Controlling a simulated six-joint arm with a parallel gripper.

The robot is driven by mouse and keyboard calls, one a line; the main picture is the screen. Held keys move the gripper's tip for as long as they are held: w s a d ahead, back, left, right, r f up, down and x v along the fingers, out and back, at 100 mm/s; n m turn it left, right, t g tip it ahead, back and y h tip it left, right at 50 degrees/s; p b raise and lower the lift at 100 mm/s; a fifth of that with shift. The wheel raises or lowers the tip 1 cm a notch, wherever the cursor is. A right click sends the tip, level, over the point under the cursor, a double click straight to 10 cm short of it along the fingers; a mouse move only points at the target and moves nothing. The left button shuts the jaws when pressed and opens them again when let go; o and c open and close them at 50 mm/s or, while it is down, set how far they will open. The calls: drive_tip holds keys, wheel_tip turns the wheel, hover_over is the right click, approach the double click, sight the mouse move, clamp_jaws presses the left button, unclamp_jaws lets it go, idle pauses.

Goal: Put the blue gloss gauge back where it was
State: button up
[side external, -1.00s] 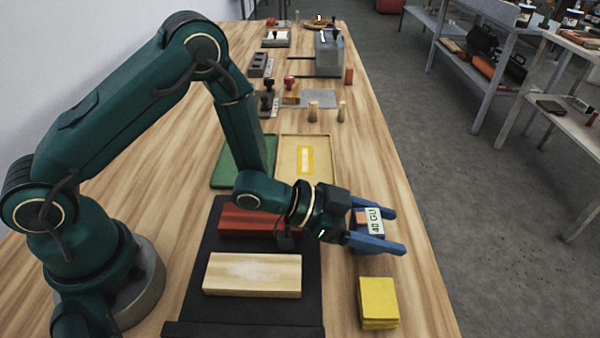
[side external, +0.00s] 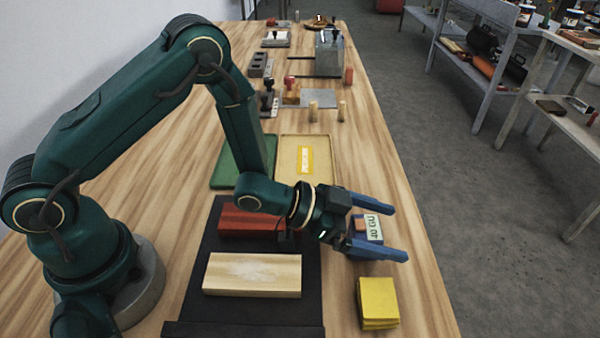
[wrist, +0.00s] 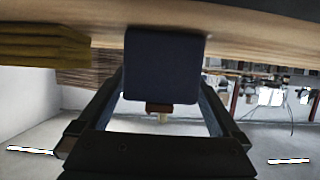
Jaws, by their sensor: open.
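The blue gloss gauge (side external: 357,241) is a small dark blue block with a pale label reading "40 GU" and a reddish-brown part. In the side view it is near the table's right edge, between the two blue fingers of my gripper (side external: 398,233). The fingers are open, one on each side of it. The wrist view shows the gauge (wrist: 162,70) as a dark block between the fingers, with gaps beside it. There it appears to meet the wooden surface, but the contact is not clear.
A yellow pad stack (side external: 377,303) lies in front of the gauge. A black mat (side external: 225,314) to the left bears a pale wood block (side external: 253,275) and a red block (side external: 248,222). A cream tray (side external: 323,145) and a green tray (side external: 222,172) lie behind. Bare table surrounds the gauge's right side.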

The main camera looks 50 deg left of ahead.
drive_tip(key=v, duration=0.7)
drive_tip(key=shift+s+a+r, duration=0.15)
drive_tip(key=shift+s+r, duration=0.05)
drive_tip(key=shift+r, duration=0.1)
